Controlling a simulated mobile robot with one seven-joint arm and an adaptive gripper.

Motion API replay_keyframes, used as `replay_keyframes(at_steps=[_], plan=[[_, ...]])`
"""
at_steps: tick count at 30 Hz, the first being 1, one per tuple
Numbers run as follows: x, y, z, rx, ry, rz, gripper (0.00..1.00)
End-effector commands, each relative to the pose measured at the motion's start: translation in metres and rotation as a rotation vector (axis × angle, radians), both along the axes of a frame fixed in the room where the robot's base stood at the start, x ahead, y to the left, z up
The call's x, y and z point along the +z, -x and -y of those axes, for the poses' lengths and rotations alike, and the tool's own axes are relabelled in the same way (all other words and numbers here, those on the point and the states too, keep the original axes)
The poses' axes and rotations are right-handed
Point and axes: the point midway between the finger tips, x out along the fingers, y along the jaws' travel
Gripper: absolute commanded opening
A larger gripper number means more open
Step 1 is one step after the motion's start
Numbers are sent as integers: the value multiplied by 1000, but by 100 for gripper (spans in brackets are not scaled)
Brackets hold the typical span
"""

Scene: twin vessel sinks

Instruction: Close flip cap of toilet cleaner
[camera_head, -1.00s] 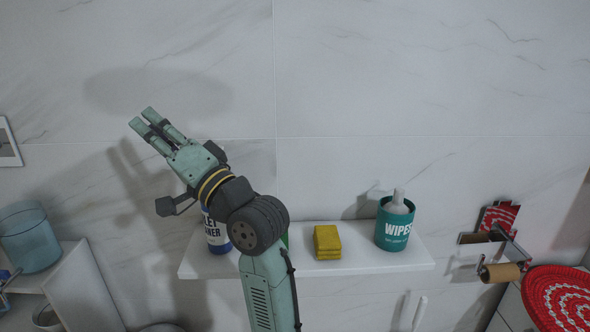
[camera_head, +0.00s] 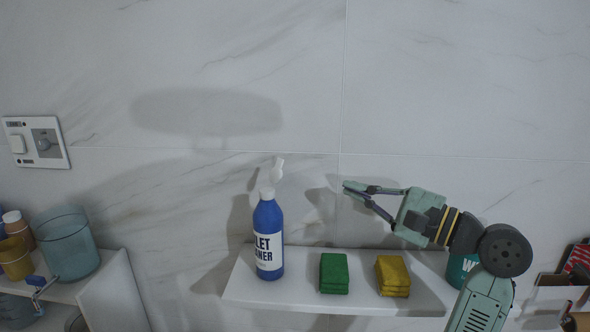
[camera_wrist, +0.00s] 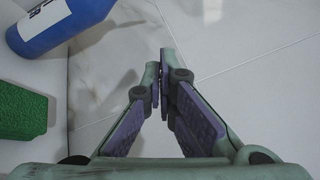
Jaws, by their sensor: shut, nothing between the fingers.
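The toilet cleaner (camera_head: 268,222) is a blue bottle with a white label, upright on the left part of the white shelf. Its white flip cap (camera_head: 278,168) stands up from the top, tilted to the right, and looks open. In the wrist view only part of the blue bottle (camera_wrist: 62,22) shows at the upper left; its cap is out of frame. My gripper (camera_head: 346,187) is to the right of the bottle at about cap height, pointing left, apart from it. In the wrist view its fingertips (camera_wrist: 160,64) meet with nothing between them.
A green sponge (camera_head: 334,274) and a yellow sponge (camera_head: 392,276) lie on the shelf (camera_head: 300,296), right of the bottle. A teal wipes tub (camera_head: 460,268) is partly behind my arm. The wall is close behind. Left of the bottle, the space above the shelf is clear.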

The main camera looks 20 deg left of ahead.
Motion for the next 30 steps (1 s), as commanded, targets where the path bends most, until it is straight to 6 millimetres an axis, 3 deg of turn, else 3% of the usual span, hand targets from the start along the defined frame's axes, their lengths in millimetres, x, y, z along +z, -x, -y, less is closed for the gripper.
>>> replay_keyframes(at_steps=[3,7,19,24,30], plan=[[-1,0,1,7,0,-15,0],[-1,-3,-14,9,1,-14,0],[8,-26,-94,8,0,-12,0],[19,-6,-104,5,1,-9,0],[24,5,-109,5,0,-13,0]])
